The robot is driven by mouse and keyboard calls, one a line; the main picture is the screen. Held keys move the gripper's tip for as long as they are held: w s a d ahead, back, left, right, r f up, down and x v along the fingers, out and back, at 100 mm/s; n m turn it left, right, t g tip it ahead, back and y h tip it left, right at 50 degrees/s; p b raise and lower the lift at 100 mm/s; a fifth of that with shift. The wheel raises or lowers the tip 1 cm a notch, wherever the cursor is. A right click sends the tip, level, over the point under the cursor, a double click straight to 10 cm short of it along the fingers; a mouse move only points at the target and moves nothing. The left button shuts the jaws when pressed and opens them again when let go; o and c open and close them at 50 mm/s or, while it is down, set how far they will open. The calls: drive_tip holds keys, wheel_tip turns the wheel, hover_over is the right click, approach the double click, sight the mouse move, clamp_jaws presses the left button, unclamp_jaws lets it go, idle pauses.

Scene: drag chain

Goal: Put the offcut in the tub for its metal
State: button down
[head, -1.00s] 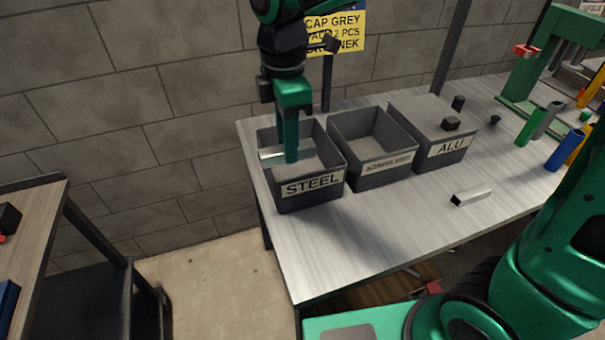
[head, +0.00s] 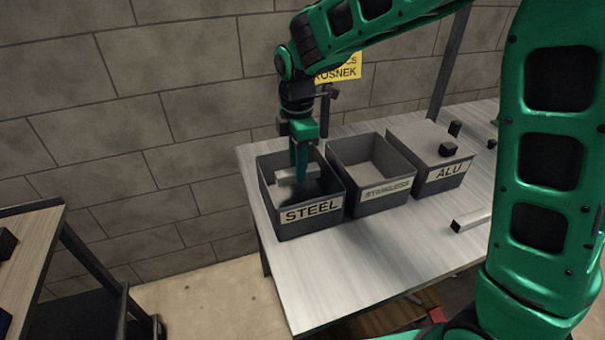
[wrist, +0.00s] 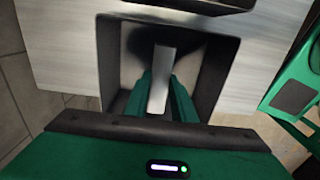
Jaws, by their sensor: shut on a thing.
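My gripper (head: 299,176) is shut on a pale metal offcut (head: 284,178), a short straight bar, at the left tub, labelled STEEL (head: 309,213). In the wrist view the offcut (wrist: 161,78) stands out between my gripper's two green fingers (wrist: 160,98), with the grey tub walls (wrist: 212,75) around it. I cannot tell how far it is above the tub floor. The middle tub (head: 377,197), with a faint label that seems to read STAINLESS, is open and looks empty. The right tub, labelled ALU (head: 447,172), has a flat grey top.
Another metal piece (head: 470,220) lies on the bench (head: 375,250) to the right. My arm blocks the view of the bench's right end. A second table (head: 35,240) stands at the left.

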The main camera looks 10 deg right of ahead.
drive_tip(key=shift+f, duration=1.35)
drive_tip(key=shift+f, duration=0.65)
drive_tip(key=c, duration=1.5)
unclamp_jaws()
wheel_tip(320, 180, up, 13)
drive_tip(key=shift+r, duration=0.15)
